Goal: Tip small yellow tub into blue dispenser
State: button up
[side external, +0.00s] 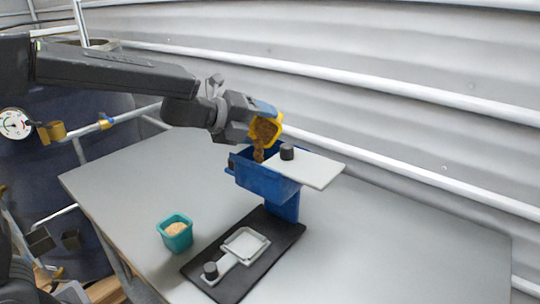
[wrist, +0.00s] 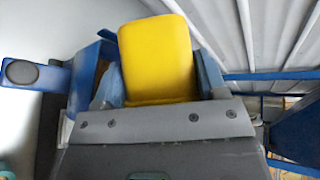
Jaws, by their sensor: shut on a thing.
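A small yellow tub (side external: 278,122) is tipped on its side over the blue dispenser (side external: 262,181), and brown granular stuff pours from its mouth into the hopper. My gripper (side external: 262,108) is shut on the tub. In the wrist view the yellow tub (wrist: 157,60) sits between the blue fingers of my gripper (wrist: 160,88), and its contents are hidden there. The dispenser's pale lid (side external: 316,170) with a dark knob is slid aside to the right, leaving the hopper's left part uncovered. In the wrist view, part of the blue dispenser (wrist: 84,75) shows behind the tub.
A teal tub (side external: 174,240) with pale grainy contents stands on the grey table (side external: 120,185), left of the dispenser's black base (side external: 287,236). A pale square tray (side external: 246,243) and a dark-knobbed handle lie on the base. The table's right side is clear.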

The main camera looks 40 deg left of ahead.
jog(key=m, duration=0.3)
jog(key=d+m, duration=0.1)
jog(key=shift+s+d+r+m+t, duration=0.1)
jog(key=shift+s+r+m+t, duration=0.05)
jog(key=shift+s+m+t, duration=0.15)
jog(key=shift+w, duration=0.1)
